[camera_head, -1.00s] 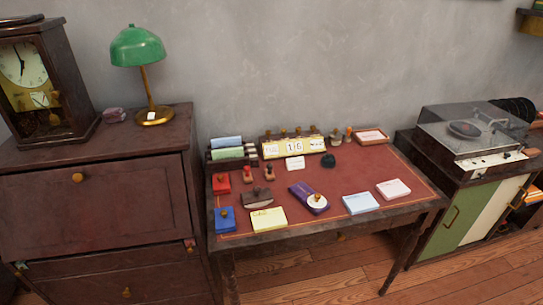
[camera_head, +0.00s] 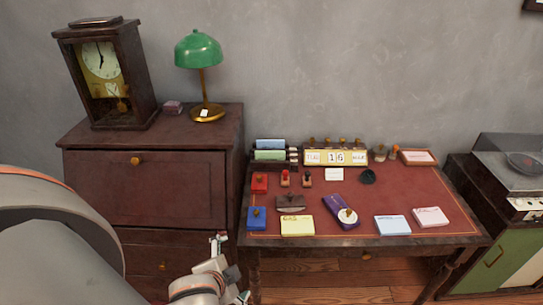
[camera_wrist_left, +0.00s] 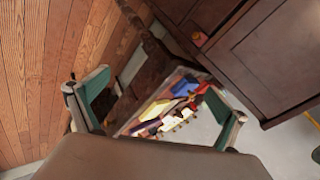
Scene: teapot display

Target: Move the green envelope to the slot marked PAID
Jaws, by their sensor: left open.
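A green envelope-like item (camera_head: 270,155) lies in a dark rack (camera_head: 254,166) at the back left of the desk, in front of a light blue one (camera_head: 270,144). Small pale labels show at the rack's right side; I cannot read PAID on any of them. My left gripper (camera_wrist_left: 157,92) is open, with nothing between its fingers; the desk shows beyond them, too small to make out the envelope. In the head view my left gripper (camera_head: 231,271) is low, in front of the desk's left end, well short of the rack. My right gripper is not in view.
The red-topped desk (camera_head: 400,185) carries stamps, a yellow pad (camera_head: 297,226), a purple item (camera_head: 340,212), note pads and a calendar (camera_head: 336,157). A dark cabinet (camera_head: 150,190) with a green lamp (camera_head: 198,50) and clock (camera_head: 103,75) stands left. A record player stands right.

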